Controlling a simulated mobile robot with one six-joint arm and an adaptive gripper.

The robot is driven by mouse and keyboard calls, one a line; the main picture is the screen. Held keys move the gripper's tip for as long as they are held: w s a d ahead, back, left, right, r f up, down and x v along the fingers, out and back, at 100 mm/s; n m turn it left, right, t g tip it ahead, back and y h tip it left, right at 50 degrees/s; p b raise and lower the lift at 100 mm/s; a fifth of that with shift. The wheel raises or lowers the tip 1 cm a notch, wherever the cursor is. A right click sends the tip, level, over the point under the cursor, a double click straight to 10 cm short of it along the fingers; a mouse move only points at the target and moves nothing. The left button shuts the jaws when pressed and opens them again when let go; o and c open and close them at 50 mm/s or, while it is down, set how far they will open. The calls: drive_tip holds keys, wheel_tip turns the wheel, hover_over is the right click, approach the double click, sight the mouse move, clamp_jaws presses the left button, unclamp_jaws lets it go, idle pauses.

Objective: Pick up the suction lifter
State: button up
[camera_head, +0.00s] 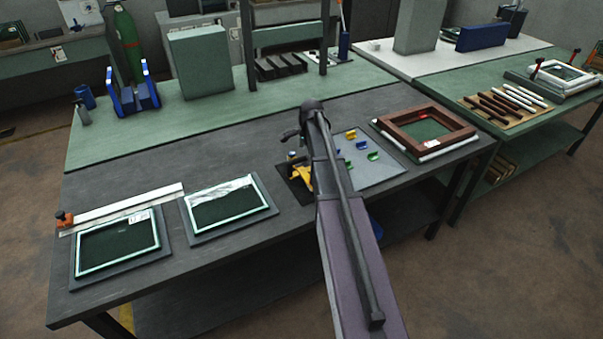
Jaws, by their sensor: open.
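A yellow tool, which looks like the suction lifter (301,173), lies on a small dark mat (290,190) near the middle of the grey bench. My arm crosses in front and hides its right part. My gripper (291,137) shows only in part, as a dark shape at the far end of my arm, just above and behind the yellow tool in the picture. It is open. Its fingertips are not clearly visible, and I cannot tell whether they touch the tool.
Two framed dark panels (117,246) (228,202) and a long metal strip (130,204) lie left on the bench. A grey board (380,172) with small coloured clips and a brown frame (457,130) lie right. Bare bench (150,165) shows behind the panels.

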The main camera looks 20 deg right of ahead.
sight(304, 157)
drive_tip(key=shift+f, duration=0.15)
drive_tip(key=f+b, duration=0.3)
drive_tip(key=w+f+b, duration=0.1)
drive_tip(key=b, duration=0.1)
drive_tip(key=shift+a+f, duration=0.1)
drive_tip(key=shift+f, duration=0.3)
idle(0.5)
drive_tip(key=shift+s, duration=0.1)
clamp_jaws()
